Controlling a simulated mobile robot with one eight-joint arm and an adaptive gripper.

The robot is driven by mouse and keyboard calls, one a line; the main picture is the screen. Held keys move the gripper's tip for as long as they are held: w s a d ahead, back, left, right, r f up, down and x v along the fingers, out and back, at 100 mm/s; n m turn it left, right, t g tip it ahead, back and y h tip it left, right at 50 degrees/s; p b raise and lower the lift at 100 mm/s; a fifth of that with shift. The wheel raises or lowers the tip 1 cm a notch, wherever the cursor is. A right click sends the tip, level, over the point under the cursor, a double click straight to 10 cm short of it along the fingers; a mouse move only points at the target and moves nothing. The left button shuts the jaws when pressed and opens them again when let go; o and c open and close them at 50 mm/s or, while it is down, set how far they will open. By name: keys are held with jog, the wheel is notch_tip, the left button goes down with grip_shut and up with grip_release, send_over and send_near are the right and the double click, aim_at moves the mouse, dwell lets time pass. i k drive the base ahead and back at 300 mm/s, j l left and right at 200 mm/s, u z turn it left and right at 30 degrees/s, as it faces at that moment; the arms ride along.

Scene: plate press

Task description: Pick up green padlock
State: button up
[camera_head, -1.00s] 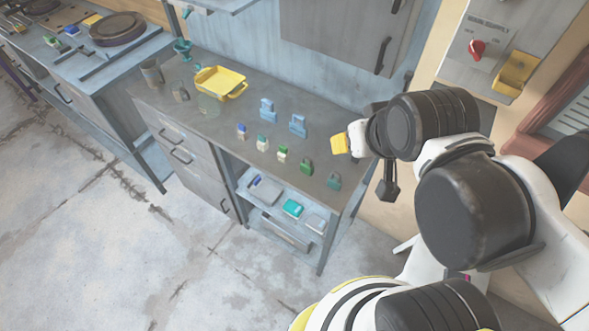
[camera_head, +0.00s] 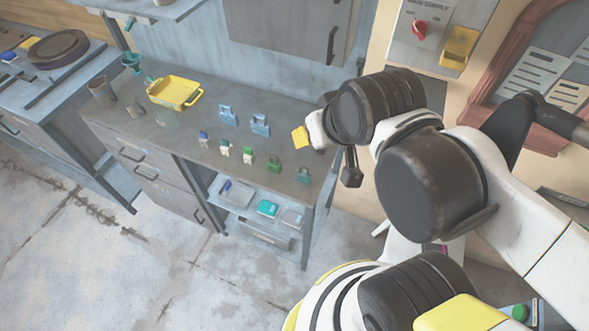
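The green padlock (camera_head: 273,164) stands near the front edge of the grey workbench (camera_head: 222,177), right of several small coloured items. A darker teal-green padlock (camera_head: 304,175) stands just to its right. My gripper (camera_head: 351,178) seems to be the small dark part hanging below my wrist, right of both padlocks in the picture and apart from them. Its fingers are too small and dark to tell whether they are open or shut. I see nothing held in it.
Two light-blue items (camera_head: 228,114) and a yellow tray (camera_head: 175,91) stand farther back. Two white-and-green items (camera_head: 248,154) are left of the green padlock. An open shelf (camera_head: 236,193) lies below. A wall panel with a red knob (camera_head: 419,30) is behind my arm.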

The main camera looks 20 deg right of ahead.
aim_at(275, 167)
jog(key=z, duration=1.45)
jog(key=u, duration=1.55)
jog(key=j+z, duration=0.25)
jog(key=j, duration=0.15)
jog(key=k+j+z, duration=0.2)
jog(key=j, duration=0.25)
jog(key=j+z, duration=0.25)
jog(key=j, duration=0.15)
jog(key=k+j+z, duration=0.2)
jog(key=j, duration=0.2)
jog(key=j+z, duration=0.25)
jog(key=j, duration=0.15)
jog(key=k+j+z, duration=0.2)
jog(key=j, duration=0.15)
jog(key=k+j+z, duration=0.25)
jog(key=i+j, duration=0.05)
